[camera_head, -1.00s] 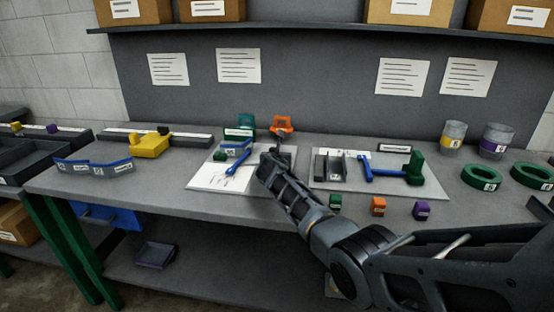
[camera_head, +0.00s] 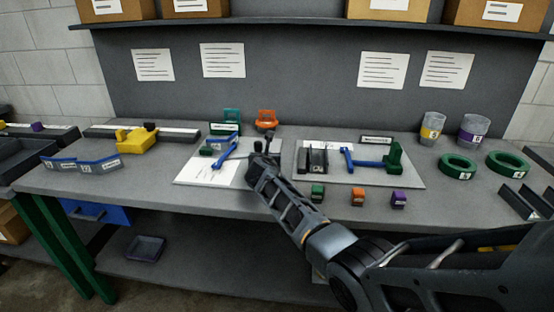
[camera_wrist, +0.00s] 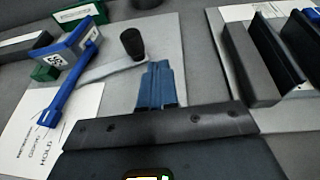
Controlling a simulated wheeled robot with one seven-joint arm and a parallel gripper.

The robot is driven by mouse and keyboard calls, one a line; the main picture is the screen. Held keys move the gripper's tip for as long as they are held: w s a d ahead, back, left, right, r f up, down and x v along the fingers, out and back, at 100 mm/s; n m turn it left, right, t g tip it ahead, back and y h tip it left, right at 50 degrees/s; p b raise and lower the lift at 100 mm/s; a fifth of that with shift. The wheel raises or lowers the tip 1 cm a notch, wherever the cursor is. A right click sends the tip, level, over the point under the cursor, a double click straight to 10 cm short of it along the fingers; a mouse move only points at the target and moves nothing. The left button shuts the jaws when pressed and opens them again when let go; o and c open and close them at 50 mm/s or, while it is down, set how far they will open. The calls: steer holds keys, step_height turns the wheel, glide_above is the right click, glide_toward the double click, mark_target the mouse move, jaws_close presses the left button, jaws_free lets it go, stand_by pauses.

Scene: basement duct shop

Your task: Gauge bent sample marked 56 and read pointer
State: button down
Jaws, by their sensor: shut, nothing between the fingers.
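The bent sample (camera_wrist: 62,52) is a blue angled strip with a white label, hard to read as 55 or 56. It stands against a small green block (camera_wrist: 45,73) on the left gauge board, also seen in the head view (camera_head: 217,141). A blue pointer (camera_wrist: 69,92) lies over a printed sheet with the words GOOD and HOLD; it also shows in the head view (camera_head: 223,155). A grey lever (camera_wrist: 105,70) runs from the pointer to an upright black knob (camera_wrist: 132,43). My gripper (camera_wrist: 158,85) is shut and empty, its fingertips just beside the knob; contact cannot be told.
A second board to the right holds grey channels (camera_head: 314,160), a blue bar (camera_head: 365,161) and a green block (camera_head: 394,158). Small green, orange and purple blocks stand in front. An orange clamp (camera_head: 265,119) stands behind my gripper. Labelled blue bent pieces (camera_head: 80,164) stand at left.

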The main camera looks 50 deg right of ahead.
steer(key=s+a+r, duration=0.1)
steer(key=s, duration=0.1)
steer(key=s+a, duration=0.1)
steer(key=s, duration=0.1)
steer(key=s+a+r+p, duration=0.1)
steer(key=s, duration=0.2)
steer(key=shift+a+r, duration=0.3)
steer(key=shift+a, duration=0.1)
